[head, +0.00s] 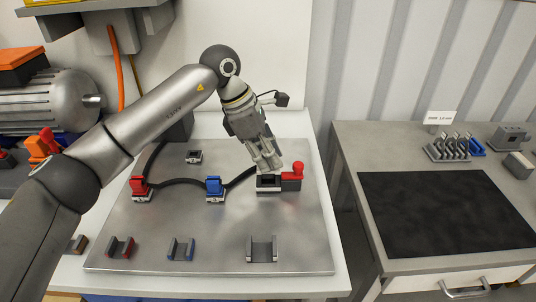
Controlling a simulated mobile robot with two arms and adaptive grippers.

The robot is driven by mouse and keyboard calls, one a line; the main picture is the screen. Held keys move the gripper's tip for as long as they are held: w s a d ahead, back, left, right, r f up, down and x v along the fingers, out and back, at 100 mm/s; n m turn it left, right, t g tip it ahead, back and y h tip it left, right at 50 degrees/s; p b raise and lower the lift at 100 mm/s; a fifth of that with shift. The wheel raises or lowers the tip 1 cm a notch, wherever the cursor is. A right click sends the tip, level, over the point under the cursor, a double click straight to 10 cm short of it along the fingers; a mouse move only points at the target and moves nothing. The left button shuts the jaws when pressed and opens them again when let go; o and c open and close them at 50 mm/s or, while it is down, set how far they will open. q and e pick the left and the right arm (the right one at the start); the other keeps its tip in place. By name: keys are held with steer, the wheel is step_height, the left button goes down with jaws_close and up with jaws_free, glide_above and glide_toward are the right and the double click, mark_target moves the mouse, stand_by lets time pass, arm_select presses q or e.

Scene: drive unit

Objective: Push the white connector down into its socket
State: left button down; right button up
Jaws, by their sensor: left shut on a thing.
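My left gripper (266,160) points down at the right side of the metal plate (232,228). It is shut on the white connector, which is mostly hidden between the pale fingers. Right below the fingertips is a dark socket (268,184) on a light base, with a red lever (297,169) on the block at its right. The connector is at or just above the socket's top; I cannot tell how deep it sits. A black cable (240,177) runs from the blue connector (214,186) toward the gripper. My right gripper is out of view.
A red connector (139,186) and the blue one stand in sockets on the left. An empty-looking small socket (194,156) is behind them. Several open holders (181,249) line the plate's front. A side table with a black mat (440,215) stands right, across a gap.

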mark_target(270, 174)
arm_select(q)
steer(key=shift+f, duration=0.2)
steer(key=shift+f+b, duration=1.2)
steer(key=shift+f, duration=0.3)
steer(key=shift+f, duration=0.25)
steer(key=c, duration=1.3)
jaws_free()
steer(key=shift+o, duration=0.7)
